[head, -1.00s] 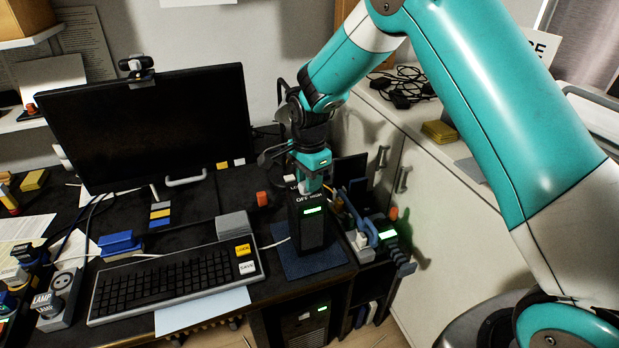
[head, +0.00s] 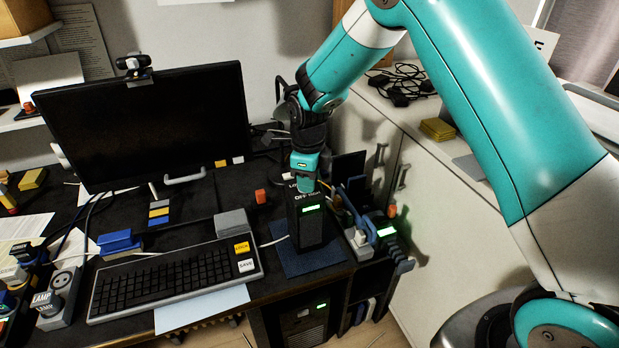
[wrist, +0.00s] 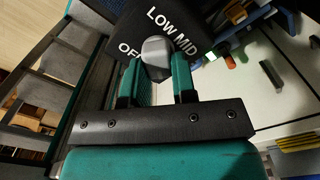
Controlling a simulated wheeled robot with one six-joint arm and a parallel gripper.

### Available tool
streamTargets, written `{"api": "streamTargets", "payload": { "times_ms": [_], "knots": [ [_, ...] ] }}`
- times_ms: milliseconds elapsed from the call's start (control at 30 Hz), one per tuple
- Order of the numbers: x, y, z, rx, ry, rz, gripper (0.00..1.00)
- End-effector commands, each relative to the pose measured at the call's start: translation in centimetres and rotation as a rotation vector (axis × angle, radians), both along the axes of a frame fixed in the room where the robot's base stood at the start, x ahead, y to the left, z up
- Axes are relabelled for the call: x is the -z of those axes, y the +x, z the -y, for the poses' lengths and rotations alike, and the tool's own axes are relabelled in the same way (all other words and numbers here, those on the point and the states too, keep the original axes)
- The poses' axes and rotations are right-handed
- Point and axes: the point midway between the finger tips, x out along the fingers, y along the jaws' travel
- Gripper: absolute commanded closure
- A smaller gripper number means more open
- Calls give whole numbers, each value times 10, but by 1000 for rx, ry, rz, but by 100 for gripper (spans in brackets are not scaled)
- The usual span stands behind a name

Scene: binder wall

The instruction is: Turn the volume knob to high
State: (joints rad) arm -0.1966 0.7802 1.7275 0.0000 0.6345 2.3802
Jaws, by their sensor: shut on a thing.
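The volume knob (wrist: 156,47) is a grey, faceted knob on top of a black box, seen between the finger ends in the wrist view. The black speaker box (head: 309,228) stands upright on a dark blue mat with a lit green display on its front. White labels OFF, LOW and MID (wrist: 172,28) show on its top in the wrist view; no HIGH label can be read. My gripper (wrist: 157,66) points down at the box top and is shut on the knob. In the head view my gripper (head: 304,186) hides the knob. I cannot tell which label the knob points at.
A keyboard (head: 175,278) and a monitor (head: 150,125) stand to the left. An orange block (head: 261,196) sits behind the box on the left. A dark rack (head: 385,235) with cables and a green light is close on the right. The blue mat (head: 295,262) is bare in front.

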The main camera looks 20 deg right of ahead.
Motion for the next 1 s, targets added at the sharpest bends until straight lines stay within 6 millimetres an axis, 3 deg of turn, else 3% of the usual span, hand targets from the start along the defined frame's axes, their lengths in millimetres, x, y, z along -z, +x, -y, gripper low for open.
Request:
{"api": "streamTargets", "payload": {
  "times_ms": [400, 900, 933, 1000],
  "knots": [
    [-1, 0, -1, 170, 1, 3, 98],
    [-1, 0, -1, 189, 0, 3, 98],
    [-1, 0, -1, 189, 0, 3, 73],
    [-1, -1, -1, 189, 0, 3, 56]
  ]
}}
